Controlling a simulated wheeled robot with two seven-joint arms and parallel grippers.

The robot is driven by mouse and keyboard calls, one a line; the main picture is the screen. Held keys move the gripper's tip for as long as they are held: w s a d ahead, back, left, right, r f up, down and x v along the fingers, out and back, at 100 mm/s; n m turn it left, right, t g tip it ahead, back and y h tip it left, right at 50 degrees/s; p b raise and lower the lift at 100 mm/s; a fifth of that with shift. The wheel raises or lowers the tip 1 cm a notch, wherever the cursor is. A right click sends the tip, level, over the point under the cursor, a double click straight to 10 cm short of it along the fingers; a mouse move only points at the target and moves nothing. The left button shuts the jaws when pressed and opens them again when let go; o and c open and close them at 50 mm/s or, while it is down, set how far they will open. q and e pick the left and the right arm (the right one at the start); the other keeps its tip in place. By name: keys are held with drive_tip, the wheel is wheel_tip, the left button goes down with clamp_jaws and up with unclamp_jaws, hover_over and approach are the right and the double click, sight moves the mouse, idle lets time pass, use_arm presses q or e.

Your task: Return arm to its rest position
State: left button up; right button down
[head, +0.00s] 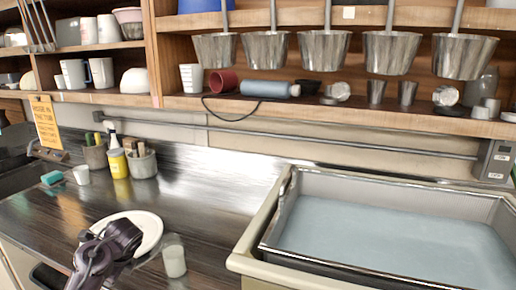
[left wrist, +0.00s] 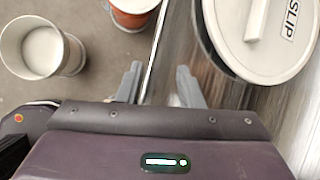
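My left arm (head: 105,250) comes into the head view at the bottom left, in front of a round white disc (head: 149,232). Its fingertips do not show clearly there. In the left wrist view my left gripper (left wrist: 158,85) has its two grey fingers apart with nothing between them. A white lid with a bar handle and the word SLIP (left wrist: 230,42) lies to the right of the fingers. A pale bucket with white contents (left wrist: 70,55) stands on the floor at the left, and an orange-red bucket (left wrist: 134,20) is at the top. My right gripper is not in view.
The dark counter (head: 205,205) has bare room left of the sink basin (head: 268,232), which holds bluish liquid. A glass with white contents (head: 174,262) stands beside the disc. Metal buckets (head: 323,50) hang before the wooden shelves. A yellow bottle (head: 118,164) stands farther back.

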use_arm(q)
drive_tip(key=s+d+f+n+h, duration=0.3)
drive_tip(key=s+d+f+n, duration=0.5)
drive_tip(key=s+d, duration=0.5)
drive_tip(key=s+d+r+n+t+h, duration=0.1)
drive_tip(key=s+d+n+h, duration=0.1)
drive_tip(key=s+d+n, duration=0.4)
drive_tip(key=s+d+r+n+h, duration=0.1)
drive_tip(key=s+d+n, duration=0.25)
drive_tip(key=s, duration=0.45)
wheel_tip(320, 180, down, 32)
drive_tip(key=s+m+g, duration=0.1)
drive_tip(key=s, duration=0.2)
drive_tip(key=s+a+f, duration=0.1)
drive_tip(key=s+f, duration=0.7)
drive_tip(key=s, duration=0.1)
drive_tip(key=s+a+f+g, duration=0.1)
drive_tip(key=s+a+f, duration=0.1)
drive_tip(key=s+f, duration=0.6)
drive_tip(key=shift+s+a+f, duration=0.25)
drive_tip(key=shift+s+f, duration=0.15)
drive_tip(key=shift+s, duration=0.45)
